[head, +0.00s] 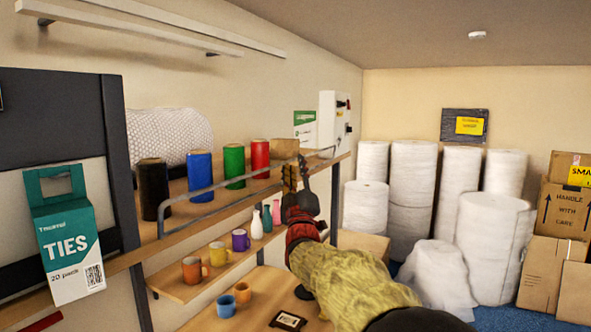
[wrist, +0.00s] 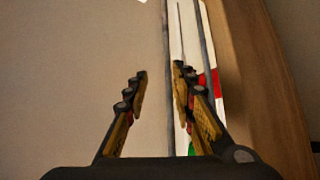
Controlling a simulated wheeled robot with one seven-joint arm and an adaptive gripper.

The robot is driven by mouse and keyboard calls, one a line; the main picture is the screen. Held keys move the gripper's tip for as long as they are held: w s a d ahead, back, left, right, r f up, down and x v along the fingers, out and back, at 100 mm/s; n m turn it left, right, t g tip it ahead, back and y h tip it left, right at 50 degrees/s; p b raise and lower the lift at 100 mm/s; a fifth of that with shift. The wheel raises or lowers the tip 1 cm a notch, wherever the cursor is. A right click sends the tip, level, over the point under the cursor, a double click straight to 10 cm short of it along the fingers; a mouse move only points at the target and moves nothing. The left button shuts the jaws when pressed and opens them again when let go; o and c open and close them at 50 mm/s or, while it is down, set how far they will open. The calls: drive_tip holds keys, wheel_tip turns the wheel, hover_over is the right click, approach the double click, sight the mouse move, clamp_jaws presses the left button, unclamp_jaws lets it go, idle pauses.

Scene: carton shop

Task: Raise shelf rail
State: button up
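The grey shelf rail (head: 205,187) runs along the front edge of the upper wooden shelf (head: 144,262), in front of the colored cylinders. It looks low, close to the shelf edge. My gripper (head: 297,178) is at the rail's right part, fingers pointing up, and hides some of it. In the wrist view my gripper (wrist: 160,85) is open with a gap between the fingertips. A long grey bar (wrist: 167,45), seemingly the rail, runs through that gap. I cannot tell whether a finger touches it.
Black, blue, green and red cylinders (head: 234,165) stand behind the rail. Mugs (head: 194,270) and small vases stand on a lower shelf. A TIES box (head: 64,240) hangs at the left. White rolls (head: 412,180) and cartons (head: 563,208) fill the back right.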

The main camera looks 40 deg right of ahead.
drive_tip(key=v, duration=1.2)
idle(0.6)
